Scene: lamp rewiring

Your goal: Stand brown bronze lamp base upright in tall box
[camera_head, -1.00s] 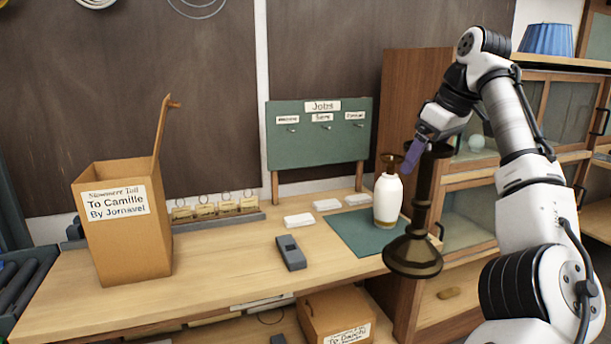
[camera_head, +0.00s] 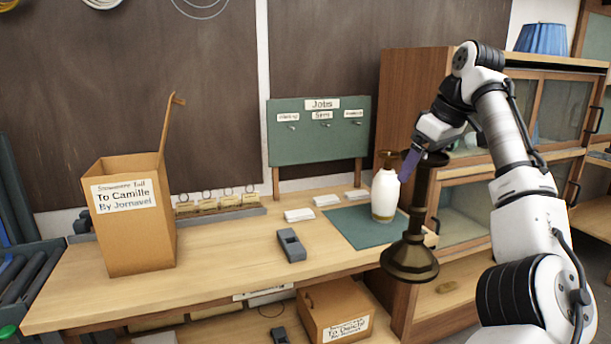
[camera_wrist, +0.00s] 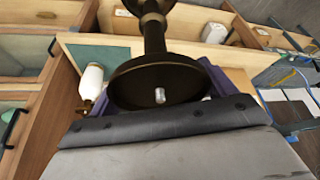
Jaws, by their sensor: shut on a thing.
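The brown bronze lamp base (camera_head: 419,208) hangs upright in my gripper (camera_head: 411,163), its wide round foot down, in front of the bench's right end. My gripper's purple fingers are shut on it near its top. In the wrist view, the lamp base's dark upper disc (camera_wrist: 160,82) with a small metal stub fills the middle and hides most of the fingers. The tall box (camera_head: 140,235) is brown cardboard, open at the top with one flap standing up, labelled "To Camille". It stands on the bench at the left, well apart from my gripper.
A white bottle-shaped lamp (camera_head: 385,195) stands on a green mat (camera_head: 352,228), close behind the bronze base. A grey device (camera_head: 291,245) and white cards lie mid-bench. A wooden cabinet (camera_head: 440,70) stands at right. A lower box (camera_head: 335,308) sits under the bench. The bench front is clear.

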